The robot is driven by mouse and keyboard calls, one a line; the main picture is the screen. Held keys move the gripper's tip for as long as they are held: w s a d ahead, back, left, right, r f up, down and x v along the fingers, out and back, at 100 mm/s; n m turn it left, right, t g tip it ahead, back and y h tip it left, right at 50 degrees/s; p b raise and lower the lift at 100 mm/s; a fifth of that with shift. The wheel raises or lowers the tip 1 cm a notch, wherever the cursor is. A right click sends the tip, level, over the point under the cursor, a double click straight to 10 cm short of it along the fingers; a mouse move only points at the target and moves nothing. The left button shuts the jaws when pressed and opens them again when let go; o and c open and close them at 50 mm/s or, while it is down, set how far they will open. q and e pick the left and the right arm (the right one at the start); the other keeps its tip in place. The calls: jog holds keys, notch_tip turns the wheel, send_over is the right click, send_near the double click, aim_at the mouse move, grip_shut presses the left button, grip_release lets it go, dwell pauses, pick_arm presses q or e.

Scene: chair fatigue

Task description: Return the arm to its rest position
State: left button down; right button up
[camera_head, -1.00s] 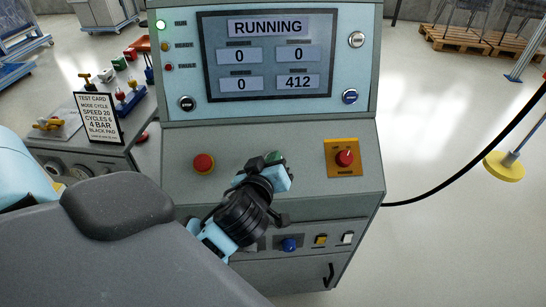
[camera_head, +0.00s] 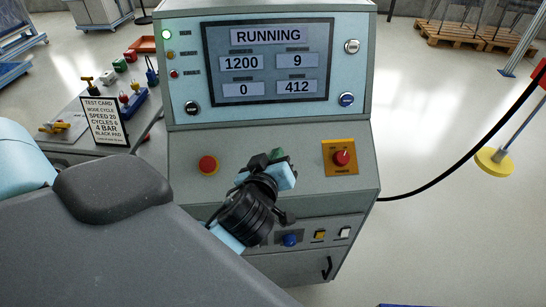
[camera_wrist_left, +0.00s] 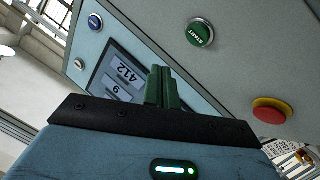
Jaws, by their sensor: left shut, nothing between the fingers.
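My left arm reaches in from the left in the head view. Its gripper (camera_head: 272,160) is over the sloped panel of the test machine (camera_head: 190,140), between the red mushroom button (camera_head: 207,165) and the red rotary switch (camera_head: 341,158). In the left wrist view the dark green fingers (camera_wrist_left: 162,86) are together and empty. The green START button (camera_wrist_left: 200,33) shows beyond them, apart from them in the picture, with the red mushroom button (camera_wrist_left: 271,110) to the right. The display (camera_head: 268,62) reads RUNNING, with 1200, 9, 0 and 412. My right gripper is not in view.
A test card (camera_head: 103,121) stands on a side bench (camera_head: 50,148) at the left, by several small fixtures. A black cable (camera_head: 430,188) runs at the right near a yellow disc-based post (camera_head: 494,161). Open floor lies at the right.

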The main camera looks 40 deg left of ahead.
pick_arm(q)
jog(key=shift+f, duration=0.1)
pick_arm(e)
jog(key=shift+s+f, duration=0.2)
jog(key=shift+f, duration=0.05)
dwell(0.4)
